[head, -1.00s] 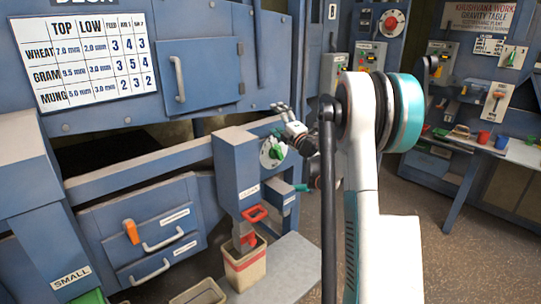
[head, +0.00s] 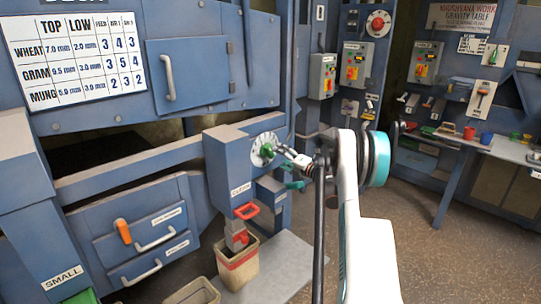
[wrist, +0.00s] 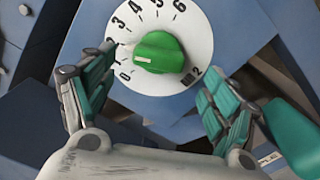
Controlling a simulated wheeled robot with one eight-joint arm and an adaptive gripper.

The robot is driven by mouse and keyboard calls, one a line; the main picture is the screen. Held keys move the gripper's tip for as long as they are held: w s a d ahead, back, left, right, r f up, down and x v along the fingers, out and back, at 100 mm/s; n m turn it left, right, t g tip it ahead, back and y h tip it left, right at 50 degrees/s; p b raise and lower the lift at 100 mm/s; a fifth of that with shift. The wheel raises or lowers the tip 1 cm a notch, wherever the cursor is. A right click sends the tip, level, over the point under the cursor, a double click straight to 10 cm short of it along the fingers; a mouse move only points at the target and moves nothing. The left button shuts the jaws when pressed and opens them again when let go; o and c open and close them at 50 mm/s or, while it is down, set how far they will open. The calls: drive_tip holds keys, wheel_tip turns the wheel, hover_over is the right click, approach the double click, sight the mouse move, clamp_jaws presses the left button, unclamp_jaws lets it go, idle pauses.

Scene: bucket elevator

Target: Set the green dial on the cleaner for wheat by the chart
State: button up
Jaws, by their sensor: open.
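The green dial (head: 265,150) is a green knob on a white numbered disc on the blue cleaner. In the wrist view the green knob (wrist: 160,52) sits between my open fingers, with space on both sides. A pale mark on the knob's left end faces the low numbers near 0; its exact setting is hard to tell. My gripper (head: 286,153) is in front of the dial, and its teal-padded fingers (wrist: 155,66) are apart and empty. The chart (head: 74,55) at upper left lists wheat as 7.0 mm, 2.0 mm, then 3, 4, 3.
A red handle (head: 246,211) and a bin (head: 238,268) are below the dial. Drawers (head: 150,240) are at lower left. A workbench (head: 490,145) stands at the right, with open floor before it.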

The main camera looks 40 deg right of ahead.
sight(270, 151)
drive_tip(key=w, duration=0.2)
drive_tip(key=w+b, duration=0.1)
drive_tip(key=w, duration=0.4)
drive_tip(key=shift+a, duration=0.25)
drive_tip(key=shift+c, duration=0.6)
drive_tip(key=c, duration=0.9)
